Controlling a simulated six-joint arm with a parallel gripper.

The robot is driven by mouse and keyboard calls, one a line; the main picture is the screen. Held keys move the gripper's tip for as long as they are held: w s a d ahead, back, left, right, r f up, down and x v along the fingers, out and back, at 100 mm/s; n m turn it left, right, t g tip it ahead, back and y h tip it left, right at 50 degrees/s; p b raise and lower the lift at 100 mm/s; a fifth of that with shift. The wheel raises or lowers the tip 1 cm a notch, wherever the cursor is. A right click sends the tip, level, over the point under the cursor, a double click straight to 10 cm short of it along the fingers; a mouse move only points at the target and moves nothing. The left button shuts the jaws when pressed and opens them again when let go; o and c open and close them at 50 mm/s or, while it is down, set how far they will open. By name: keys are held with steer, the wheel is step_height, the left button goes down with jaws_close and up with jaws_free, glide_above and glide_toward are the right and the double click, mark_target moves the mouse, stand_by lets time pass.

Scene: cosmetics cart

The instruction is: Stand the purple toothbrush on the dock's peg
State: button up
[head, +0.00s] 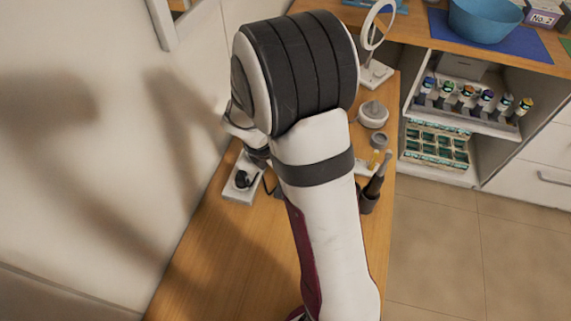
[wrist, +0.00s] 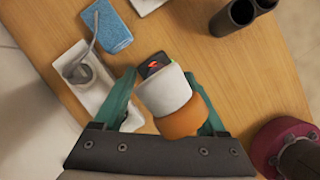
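I cannot pick out a purple toothbrush for certain. In the head view a dark-handled toothbrush (head: 377,176) stands tilted in a dark cup (head: 368,202) right of my arm. I cannot make out the dock's peg; a white piece (head: 364,168) beside the cup is partly hidden behind my arm. In the wrist view my gripper (wrist: 166,92) has its green fingers apart. A white and orange item (wrist: 166,92) with a dark end lies between them and covers part of the right finger. Whether the fingers grip it is unclear.
A white tray-like base (head: 240,187) with a dark plug and cable is left of my arm; it also shows in the wrist view (wrist: 92,108). A blue block (wrist: 107,27) lies near it. A round white device (head: 373,114) and mirror (head: 377,25) stand behind.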

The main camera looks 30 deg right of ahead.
steer(key=v, duration=1.5)
steer(key=shift+a+r, duration=0.2)
steer(key=shift+r, duration=0.15)
steer(key=s+a+f+m+y, duration=0.1)
steer(key=s+a+m+y, duration=0.2)
steer(key=s+m, duration=0.7)
steer(key=s+a+f+m+y, duration=0.1)
steer(key=s+a+m+y, duration=0.2)
steer(key=s+a+m, duration=0.3)
steer(key=s+m, duration=0.5)
steer(key=m, duration=0.3)
steer(key=shift+s+f+m+g, duration=0.15)
steer(key=shift+f+m+g, duration=0.15)
steer(key=shift+g, duration=0.1)
